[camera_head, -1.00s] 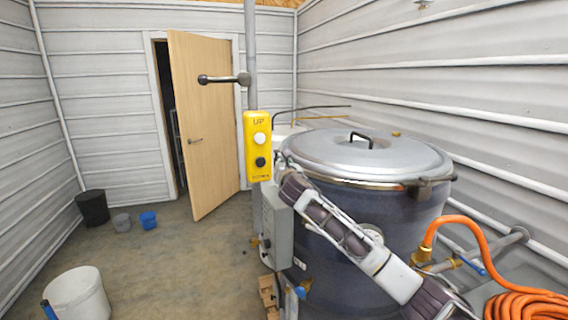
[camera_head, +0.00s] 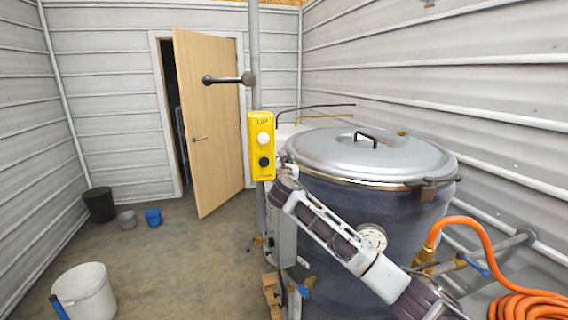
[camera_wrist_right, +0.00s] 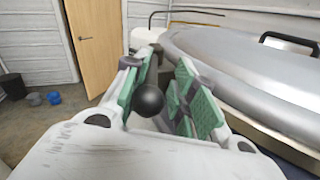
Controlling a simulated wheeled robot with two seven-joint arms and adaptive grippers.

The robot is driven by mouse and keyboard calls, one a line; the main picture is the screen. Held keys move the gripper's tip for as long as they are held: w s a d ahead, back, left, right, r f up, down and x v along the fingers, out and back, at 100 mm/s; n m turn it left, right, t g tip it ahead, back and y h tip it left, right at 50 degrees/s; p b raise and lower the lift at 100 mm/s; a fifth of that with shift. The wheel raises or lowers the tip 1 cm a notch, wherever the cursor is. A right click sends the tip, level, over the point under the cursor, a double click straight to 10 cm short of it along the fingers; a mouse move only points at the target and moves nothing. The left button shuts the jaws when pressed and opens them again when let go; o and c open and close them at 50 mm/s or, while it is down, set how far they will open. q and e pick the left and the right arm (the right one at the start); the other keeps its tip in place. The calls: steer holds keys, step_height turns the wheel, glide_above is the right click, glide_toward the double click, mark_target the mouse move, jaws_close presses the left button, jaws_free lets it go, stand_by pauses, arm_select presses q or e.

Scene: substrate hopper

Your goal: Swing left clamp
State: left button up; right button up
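The hopper is a dark drum (camera_head: 340,225) with a round grey lid (camera_head: 370,155). A clamp (camera_head: 430,183) shows on the right side of its rim. At the left side of the rim, my right gripper (camera_head: 283,165) hides most of what is there. In the right wrist view, my right gripper (camera_wrist_right: 165,85) has its green-padded fingers apart. A black ball knob (camera_wrist_right: 149,100), seemingly the left clamp's handle end, sits between them, nearer the left finger. I cannot tell whether a pad touches it. The lid (camera_wrist_right: 240,75) lies just right of the fingers. My left gripper is not in view.
A yellow button box (camera_head: 261,145) hangs on a pole close to my right gripper. A grey control box (camera_head: 283,235) is below it. An orange hose (camera_head: 480,240) is at right. A white bucket (camera_head: 88,292) stands on the floor, which is largely clear.

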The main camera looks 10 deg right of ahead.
steer(key=shift+a+f, duration=0.2)
steer(key=shift+a, duration=0.45)
steer(key=shift+r, duration=0.15)
steer(key=shift+d, duration=0.1)
steer(key=shift+d, duration=0.15)
steer(key=shift+d+n+y, duration=0.15)
steer(key=shift+n+y, duration=0.25)
